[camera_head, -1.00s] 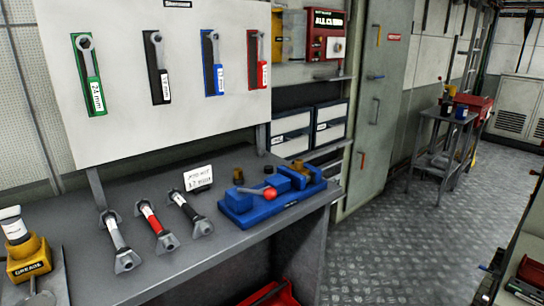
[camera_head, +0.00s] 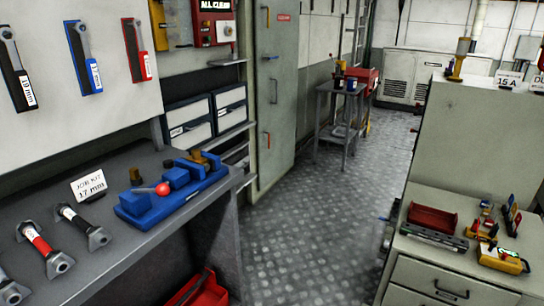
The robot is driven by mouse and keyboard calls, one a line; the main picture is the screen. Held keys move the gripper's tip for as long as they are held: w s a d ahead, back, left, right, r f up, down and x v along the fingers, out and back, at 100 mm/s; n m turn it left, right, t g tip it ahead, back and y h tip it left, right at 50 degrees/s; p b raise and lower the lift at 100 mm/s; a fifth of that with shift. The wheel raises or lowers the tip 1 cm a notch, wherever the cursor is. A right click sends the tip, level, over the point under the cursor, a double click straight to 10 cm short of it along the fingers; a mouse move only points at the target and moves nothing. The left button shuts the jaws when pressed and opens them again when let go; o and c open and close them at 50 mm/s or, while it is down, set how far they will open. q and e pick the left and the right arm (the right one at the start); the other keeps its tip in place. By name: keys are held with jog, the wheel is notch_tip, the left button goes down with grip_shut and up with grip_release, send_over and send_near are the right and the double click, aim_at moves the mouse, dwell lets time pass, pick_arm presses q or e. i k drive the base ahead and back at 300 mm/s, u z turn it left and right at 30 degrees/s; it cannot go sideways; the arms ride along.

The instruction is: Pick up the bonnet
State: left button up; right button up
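No part that I can name for sure as the bonnet shows. A small brass-coloured part (camera_head: 136,176) stands on the grey bench at the left, behind the blue vice (camera_head: 176,186). Another brass-coloured part (camera_head: 197,158) sits at the far end of the vice, which has a red-knobbed handle. A yellow and brass upright part (camera_head: 460,60) stands on the grey cabinet at the right. Which of these, if any, is the bonnet I cannot tell. Neither of my grippers is in view.
The left workbench (camera_head: 100,228) holds a job kit card (camera_head: 89,186) and several tools. A drawer cabinet (camera_head: 445,255) at the right carries a red tray (camera_head: 432,218) and a yellow device (camera_head: 502,260). A small cart (camera_head: 338,115) stands behind. The metal floor (camera_head: 310,215) between is clear.

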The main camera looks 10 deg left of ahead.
aim_at(168, 164)
jog(key=z, duration=0.5)
jog(key=i, duration=2.35)
jog(key=u, duration=3)
